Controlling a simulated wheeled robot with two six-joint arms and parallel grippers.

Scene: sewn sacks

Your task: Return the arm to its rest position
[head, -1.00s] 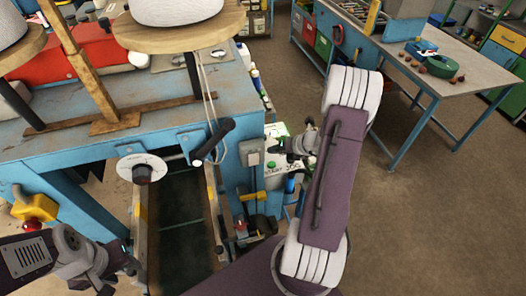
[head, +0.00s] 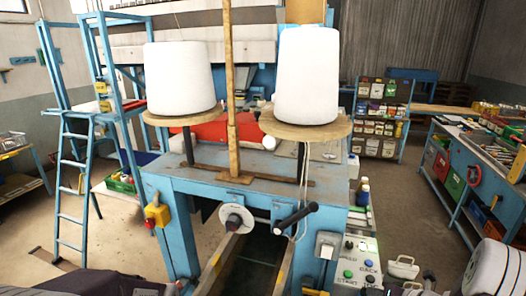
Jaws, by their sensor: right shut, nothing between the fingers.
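My right gripper (head: 428,282) shows only as a small dark grey tip at the bottom right, beside the control panel. It is shut and empty, and most of it is cut off by the lower edge. A white part of my right arm (head: 492,268) stands at the bottom right corner. A dark part of my left arm (head: 70,285) lies along the bottom left edge. My left gripper cannot be made out.
A blue sewing machine table (head: 185,190) with two white thread cones (head: 180,78) (head: 307,75) stands ahead. A control panel (head: 357,265) is at its right front. A blue ladder (head: 75,180) stands left, a workbench (head: 475,160) right. Bare floor (head: 405,215) lies between.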

